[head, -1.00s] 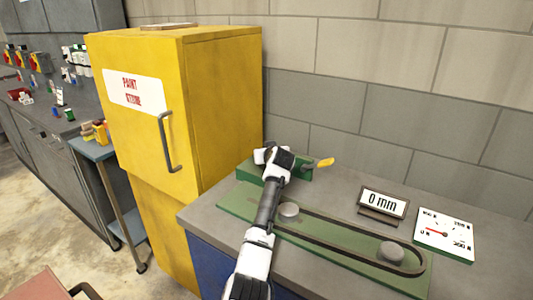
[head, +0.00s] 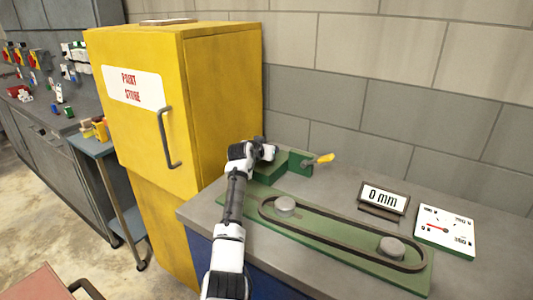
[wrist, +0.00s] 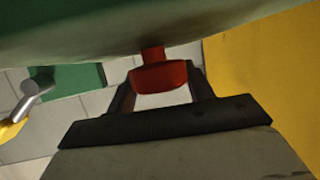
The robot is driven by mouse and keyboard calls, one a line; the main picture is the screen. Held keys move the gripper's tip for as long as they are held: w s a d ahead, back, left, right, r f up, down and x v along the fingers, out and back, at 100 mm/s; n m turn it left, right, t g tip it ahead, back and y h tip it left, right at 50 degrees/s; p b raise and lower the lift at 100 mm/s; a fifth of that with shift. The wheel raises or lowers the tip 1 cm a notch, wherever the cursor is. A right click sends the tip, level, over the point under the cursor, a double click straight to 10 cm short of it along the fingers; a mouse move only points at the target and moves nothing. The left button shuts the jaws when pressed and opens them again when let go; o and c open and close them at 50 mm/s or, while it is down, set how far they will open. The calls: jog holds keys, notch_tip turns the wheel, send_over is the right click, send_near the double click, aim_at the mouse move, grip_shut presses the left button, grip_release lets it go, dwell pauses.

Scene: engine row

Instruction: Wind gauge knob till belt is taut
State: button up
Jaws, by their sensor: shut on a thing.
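In the wrist view a red knob (wrist: 158,76) sticks out on a short red stem from a green body. The two fingers of my gripper (wrist: 160,88) stand on either side of it and are shut on it. In the head view my gripper (head: 268,150) is at the left end of a green block (head: 297,164), and the knob is hidden there. A dark belt (head: 335,229) loops around two grey pulleys on a green plate (head: 345,255); its tautness is hard to judge. The display (head: 383,198) reads 0 mm.
A white dial (head: 446,231) with a red needle pointing left stands right of the display. A yellow-handled crank (head: 322,159) sticks out of the block's right side. A tall yellow paint cabinet (head: 222,110) stands close on the left, and a block wall is behind.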

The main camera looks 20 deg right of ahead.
jog(key=shift+m+g+h+b, duration=1.4)
jog(key=shift+m+g+b, duration=0.3)
jog(key=shift+m+b, duration=0.25)
jog(key=shift+f+g, duration=0.1)
jog(key=shift+g, duration=0.3)
jog(key=o, duration=1)
jog(key=b+v, duration=0.3)
jog(key=v, duration=1.1)
jog(key=shift+s+f+b, duration=0.1)
jog(key=shift+f+b, duration=0.05)
jog(key=shift+b, duration=0.25)
